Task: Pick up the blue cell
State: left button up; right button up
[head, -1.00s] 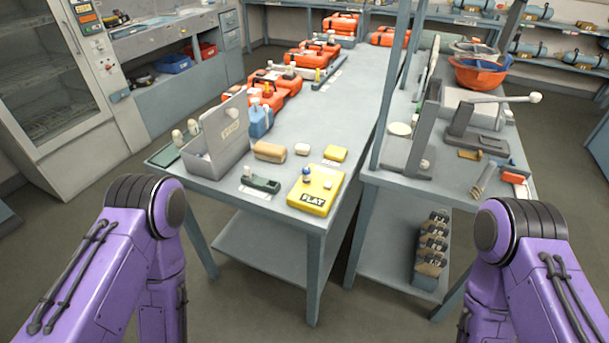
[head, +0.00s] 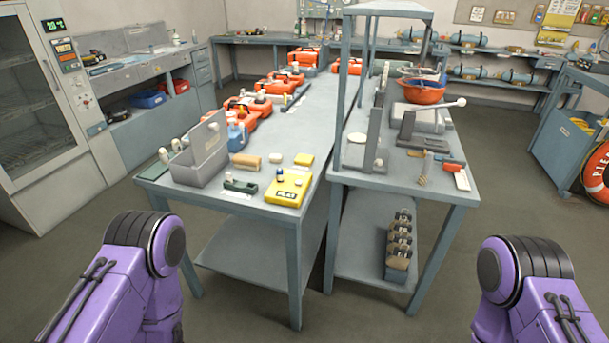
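A small cell with a blue band and a pale end (head: 280,175) stands on the yellow tray marked FLAT (head: 286,194), at the near end of the long grey table. It looks like the blue cell, but it is too small to be sure. A dark green holder (head: 240,186) with a pale knob lies just left of the tray. My purple arms come in at the lower left and lower right, well short of the table. Neither gripper shows in this view.
The long grey table (head: 300,125) carries a grey bin (head: 197,160), a tan block (head: 247,160), a yellow block (head: 304,159) and several orange cases. A second bench (head: 400,180) with an upright frame stands close on its right. Open floor lies in front and right.

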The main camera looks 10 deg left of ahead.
aim_at(280, 176)
jog(key=z, duration=0.35)
jog(key=i, duration=0.95)
jog(key=u, duration=0.6)
